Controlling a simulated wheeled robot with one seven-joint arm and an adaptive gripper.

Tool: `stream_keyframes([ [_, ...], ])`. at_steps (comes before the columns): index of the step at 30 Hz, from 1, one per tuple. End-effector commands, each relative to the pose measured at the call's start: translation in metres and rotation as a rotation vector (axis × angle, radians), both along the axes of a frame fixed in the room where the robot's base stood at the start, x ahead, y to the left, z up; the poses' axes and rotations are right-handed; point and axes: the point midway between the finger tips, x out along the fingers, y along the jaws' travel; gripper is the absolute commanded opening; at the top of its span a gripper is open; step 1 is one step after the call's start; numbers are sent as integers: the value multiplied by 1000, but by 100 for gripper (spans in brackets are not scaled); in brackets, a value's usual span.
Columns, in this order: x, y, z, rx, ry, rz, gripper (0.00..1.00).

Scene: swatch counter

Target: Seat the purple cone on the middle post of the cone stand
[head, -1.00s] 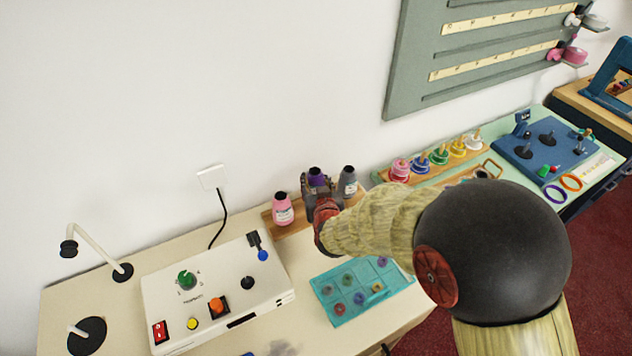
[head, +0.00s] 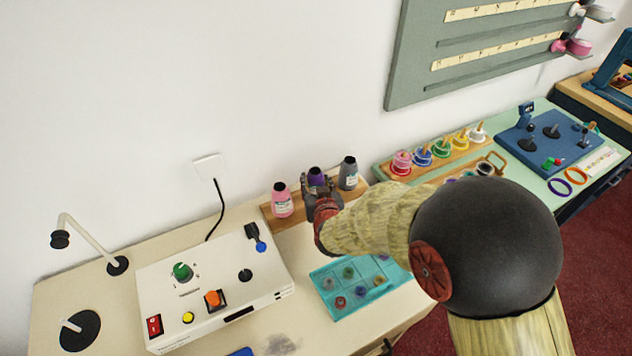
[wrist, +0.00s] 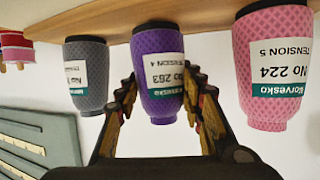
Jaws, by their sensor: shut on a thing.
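The purple cone (head: 317,179) is upright in the middle of the cone stand (head: 268,217), between the pink cone (head: 282,203) on the left and the grey cone (head: 348,175) on the right. My gripper (wrist: 160,95) is shut on the purple cone, one finger on each side in the wrist view. There the purple cone (wrist: 158,65) appears upside down, with its base right at the wooden board (wrist: 120,20). The middle post is hidden, so I cannot tell whether the base rests fully on the board.
The pink cone (wrist: 273,65) and grey cone (wrist: 88,80) stand close on either side of my fingers. A white control box (head: 215,285) and a teal tray (head: 325,290) lie in front. A rack of coloured spools (head: 440,150) is to the right.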

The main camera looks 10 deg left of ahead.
Motion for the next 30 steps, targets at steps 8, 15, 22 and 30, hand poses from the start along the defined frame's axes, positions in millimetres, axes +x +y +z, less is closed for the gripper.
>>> stream_keyframes([
  [8, 0, 0, 1, 0, -1, 0, 10],
  [15, 0, 0, 1, 0, -1, 0, 45],
  [22, 0, 0, 0, 0, 0, 0, 58],
  [30, 0, 0, 0, 0, 1, 0, 60],
])
